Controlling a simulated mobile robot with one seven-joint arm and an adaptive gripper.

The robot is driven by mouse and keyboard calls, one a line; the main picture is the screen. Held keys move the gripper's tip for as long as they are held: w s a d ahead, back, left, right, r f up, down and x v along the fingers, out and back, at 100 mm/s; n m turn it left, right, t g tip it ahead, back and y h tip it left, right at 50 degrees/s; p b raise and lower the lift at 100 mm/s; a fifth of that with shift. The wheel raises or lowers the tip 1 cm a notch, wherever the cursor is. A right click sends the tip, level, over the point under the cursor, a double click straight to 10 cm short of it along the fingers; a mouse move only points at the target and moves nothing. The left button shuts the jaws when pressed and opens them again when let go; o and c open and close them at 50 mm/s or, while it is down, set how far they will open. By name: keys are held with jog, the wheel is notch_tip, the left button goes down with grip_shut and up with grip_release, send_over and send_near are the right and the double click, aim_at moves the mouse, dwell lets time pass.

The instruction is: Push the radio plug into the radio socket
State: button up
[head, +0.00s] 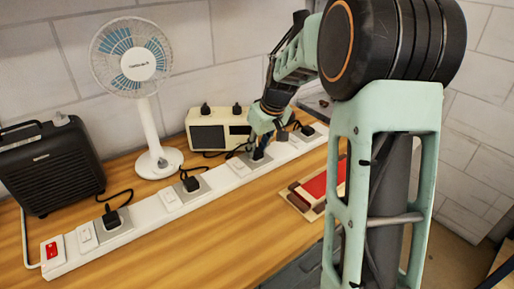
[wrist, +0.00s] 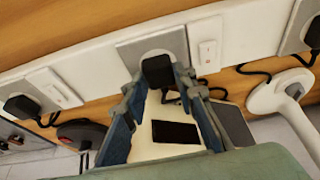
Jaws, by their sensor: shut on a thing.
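The radio (head: 218,129) is a cream box with a dark front and two black knobs, standing behind the power strip. It also shows in the wrist view (wrist: 147,148). My gripper (head: 259,150) is over the strip in front of the radio. In the wrist view, my gripper (wrist: 160,80) is shut on the black radio plug (wrist: 158,71), one finger on each side. The plug lies against the grey plate of the radio socket (wrist: 140,48). I cannot tell how far its pins are in. In the head view my fingers mostly cover the plug.
The long white power strip (head: 150,213) carries other black plugs, one left (head: 190,182) and one right (head: 306,130) of my gripper. A white fan (head: 150,125) and a black heater-like box (head: 50,170) stand behind it. A red-topped object (head: 318,184) lies in front.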

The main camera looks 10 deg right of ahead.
jog(key=shift+f, duration=0.15)
jog(key=o, duration=1.2)
jog(key=shift+o, duration=0.2)
jog(key=v, duration=1.2)
jog(key=shift+f, duration=0.1)
notch_tip(320, 180, down, 5)
jog(key=b, duration=0.3)
jog(key=shift+b, duration=0.4)
